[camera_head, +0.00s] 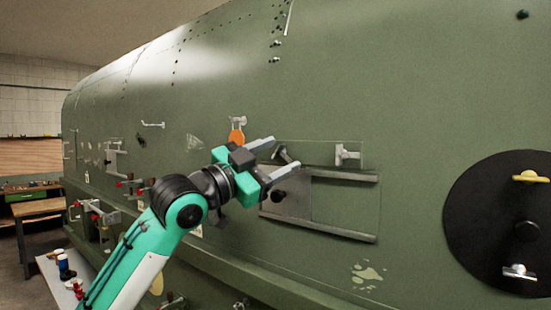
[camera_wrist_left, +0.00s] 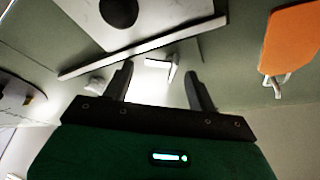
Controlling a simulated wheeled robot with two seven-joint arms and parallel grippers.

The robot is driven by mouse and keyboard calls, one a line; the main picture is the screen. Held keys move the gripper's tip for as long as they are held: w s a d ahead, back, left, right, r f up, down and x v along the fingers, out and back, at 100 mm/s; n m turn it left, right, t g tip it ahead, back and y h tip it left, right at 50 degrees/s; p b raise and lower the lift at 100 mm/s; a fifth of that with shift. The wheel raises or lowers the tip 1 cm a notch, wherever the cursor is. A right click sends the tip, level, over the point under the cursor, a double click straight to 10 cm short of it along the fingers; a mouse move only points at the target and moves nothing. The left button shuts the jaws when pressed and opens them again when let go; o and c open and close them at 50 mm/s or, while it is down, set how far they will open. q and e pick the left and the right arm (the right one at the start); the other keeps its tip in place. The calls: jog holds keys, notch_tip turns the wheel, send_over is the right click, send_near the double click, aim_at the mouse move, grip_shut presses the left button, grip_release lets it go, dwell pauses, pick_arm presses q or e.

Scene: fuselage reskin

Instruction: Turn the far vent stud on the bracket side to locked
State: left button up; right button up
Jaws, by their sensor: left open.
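Two pale T-handled studs sit along the top of a thin-outlined panel on the green fuselage. The farther, left stud (camera_head: 284,155) is partly hidden by my gripper; the right stud (camera_head: 347,153) is clear. My left gripper (camera_head: 286,163) is open and empty, in front of the left stud. In the left wrist view, that stud (camera_wrist_left: 172,66) shows between and beyond the fingertips (camera_wrist_left: 160,75), apart from them. The other stud (camera_wrist_left: 95,83) is left of the fingers. I cannot read a lock mark. My right gripper is out of view.
Below the studs is a grey bracket plate (camera_head: 292,197) with rails and a black knob. An orange tag (camera_head: 236,137) hangs left of the studs. A black disc (camera_head: 500,220) with yellow and pale handles is at right. Open skin lies above.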

pick_arm(q)
jog(key=b+v, duration=0.7)
jog(key=v, duration=0.6)
jog(key=shift+s+a, duration=0.15)
jog(key=shift+a, duration=0.15)
jog(key=shift+c, duration=0.4)
